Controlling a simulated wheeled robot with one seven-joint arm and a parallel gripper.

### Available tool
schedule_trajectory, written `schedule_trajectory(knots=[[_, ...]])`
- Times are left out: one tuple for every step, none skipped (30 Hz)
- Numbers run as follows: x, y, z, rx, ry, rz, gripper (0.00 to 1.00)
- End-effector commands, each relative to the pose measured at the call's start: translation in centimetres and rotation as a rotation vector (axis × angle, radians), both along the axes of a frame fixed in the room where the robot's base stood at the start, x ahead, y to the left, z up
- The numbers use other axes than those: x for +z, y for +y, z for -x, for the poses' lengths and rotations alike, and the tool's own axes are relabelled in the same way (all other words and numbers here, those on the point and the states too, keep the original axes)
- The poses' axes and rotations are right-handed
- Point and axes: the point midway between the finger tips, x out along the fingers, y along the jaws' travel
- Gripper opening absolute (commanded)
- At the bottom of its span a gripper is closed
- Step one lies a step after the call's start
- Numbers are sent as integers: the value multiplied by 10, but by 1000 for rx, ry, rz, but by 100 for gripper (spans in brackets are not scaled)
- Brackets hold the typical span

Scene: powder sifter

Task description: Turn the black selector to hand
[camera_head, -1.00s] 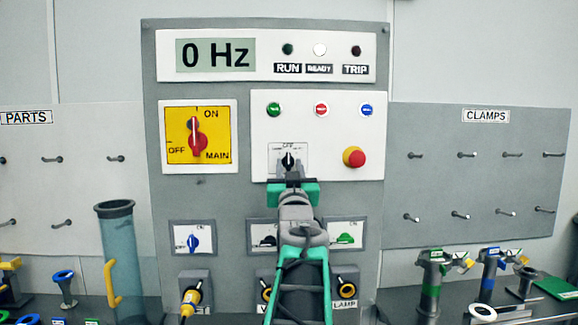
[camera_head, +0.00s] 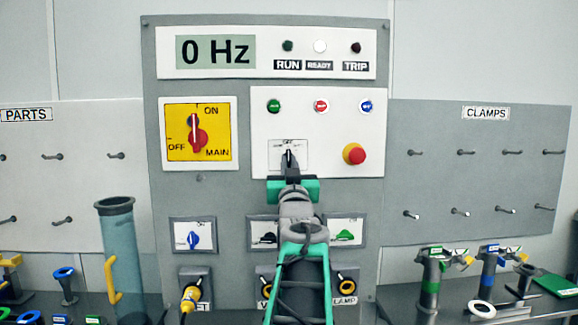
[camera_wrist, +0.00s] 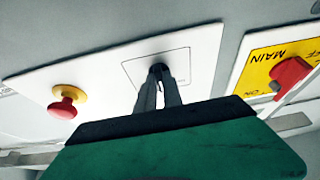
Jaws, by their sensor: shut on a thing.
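The black selector (camera_head: 288,155) sits on a small square plate labelled OFF at its top, on the white control panel (camera_head: 335,120). In the head view its pointer looks upright; my gripper hides its lower part. My gripper (camera_head: 289,168) reaches it from below and in front. In the wrist view the two dark fingers (camera_wrist: 160,85) close around the selector knob (camera_wrist: 158,70), which is mostly hidden between them. The plate's side labels are too small to read.
The red emergency button (camera_head: 354,154) stands out to the right of the selector. The red main switch (camera_head: 197,133) on its yellow plate is to the left. Green, red and blue buttons are above. Smaller switches and sockets sit below, partly behind my arm.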

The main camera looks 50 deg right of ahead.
Motion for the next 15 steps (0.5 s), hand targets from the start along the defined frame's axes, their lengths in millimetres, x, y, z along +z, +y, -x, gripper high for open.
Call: schedule_trajectory(knots=[[-1, 0, 0, 0, 4, 5, 0], [-2, 0, 0, 0, 9, 9, 0], [-2, 0, 0, 0, 17, 16, 0], [-3, -1, 0, 0, 24, 22, 0], [-4, -1, 1, -1, 32, 28, 0], [-4, -1, 1, -1, 45, 40, 0], [-4, -1, 1, -2, 54, 50, 0], [-5, -1, 1, -2, 67, 62, 0], [-5, -1, 2, -2, 84, 78, 0], [-5, -2, 2, -3, 98, 92, 0], [-6, -2, 2, -3, 115, 105, 0], [-6, -2, 2, -2, 137, 125, 0], [-7, -3, 3, -3, 155, 140, 0], [-6, -3, 3, -3, 174, 157, 0], [-6, -3, 3, -3, 200, 179, 0]])
